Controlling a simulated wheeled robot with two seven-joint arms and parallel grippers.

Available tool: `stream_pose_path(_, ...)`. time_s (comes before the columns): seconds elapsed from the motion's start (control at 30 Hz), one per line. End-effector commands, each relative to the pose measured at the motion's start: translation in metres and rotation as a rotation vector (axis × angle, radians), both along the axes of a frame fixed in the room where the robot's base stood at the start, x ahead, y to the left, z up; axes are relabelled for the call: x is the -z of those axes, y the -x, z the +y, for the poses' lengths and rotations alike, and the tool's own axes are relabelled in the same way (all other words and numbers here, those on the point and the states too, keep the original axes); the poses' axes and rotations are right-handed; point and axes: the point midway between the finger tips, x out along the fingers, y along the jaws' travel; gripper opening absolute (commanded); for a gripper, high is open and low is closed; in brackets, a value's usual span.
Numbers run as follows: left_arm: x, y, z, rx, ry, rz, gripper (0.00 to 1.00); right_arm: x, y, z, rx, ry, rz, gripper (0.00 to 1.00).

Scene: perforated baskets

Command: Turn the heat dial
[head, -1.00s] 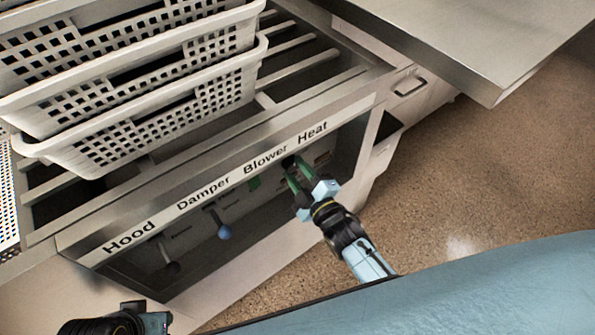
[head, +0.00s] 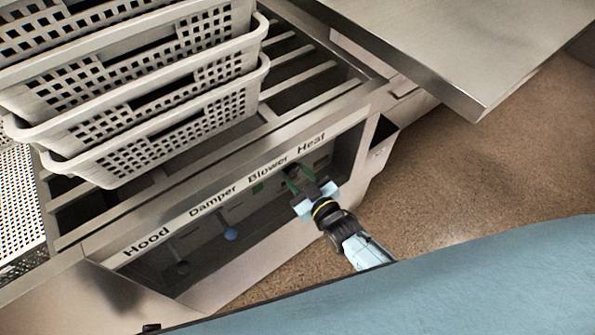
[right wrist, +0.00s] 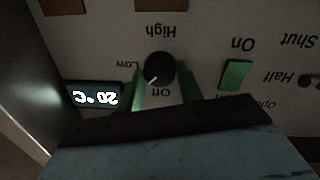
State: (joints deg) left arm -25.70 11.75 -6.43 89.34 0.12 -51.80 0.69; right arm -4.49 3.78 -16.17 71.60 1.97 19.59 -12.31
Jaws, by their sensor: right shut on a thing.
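The heat dial (right wrist: 160,69) is a round black knob with a white pointer mark, on a panel marked Off, Low and High. The right wrist view is upside down; the pointer lies between Off and Low. My right gripper (head: 300,181) is at the panel below the Heat label in the head view. Its green fingers, also in the right wrist view (right wrist: 164,92), are on either side of the dial and shut on it. A lit display (right wrist: 95,97) beside the dial reads 20 °C. In the head view the gripper hides the dial. My left gripper is not in view.
A green On switch (right wrist: 234,75) is beside the dial. Blue (head: 231,234) and dark (head: 183,268) knobs are below Damper and Hood. Stacked white perforated baskets (head: 150,150) stand on the slatted top. A metal table (head: 450,50) is at upper right. The floor beside the unit is clear.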

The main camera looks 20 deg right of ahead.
Motion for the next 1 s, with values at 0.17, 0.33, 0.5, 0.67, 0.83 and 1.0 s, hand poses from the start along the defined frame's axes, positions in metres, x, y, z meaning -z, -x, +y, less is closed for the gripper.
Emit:
stream_pose_path(0.17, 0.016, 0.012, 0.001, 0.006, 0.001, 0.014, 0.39, -0.002, 0.000, -0.001, 0.000, -0.157, 0.057, 0.13)
stream_pose_path(0.33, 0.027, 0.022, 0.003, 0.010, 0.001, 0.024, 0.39, -0.001, 0.000, -0.002, 0.000, -0.309, 0.113, 0.13)
stream_pose_path(0.5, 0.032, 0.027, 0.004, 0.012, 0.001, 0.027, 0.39, -0.001, 0.000, -0.002, 0.000, -0.451, 0.165, 0.13)
stream_pose_path(0.67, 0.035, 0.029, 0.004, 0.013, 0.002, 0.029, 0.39, -0.001, -0.001, -0.002, 0.000, -0.568, 0.207, 0.13)
stream_pose_path(0.83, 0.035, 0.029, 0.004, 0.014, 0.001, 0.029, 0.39, 0.000, -0.001, -0.003, 0.001, -0.662, 0.241, 0.13)
stream_pose_path(1.0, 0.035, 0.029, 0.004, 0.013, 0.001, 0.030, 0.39, 0.000, 0.000, -0.003, 0.001, -0.724, 0.264, 0.13)
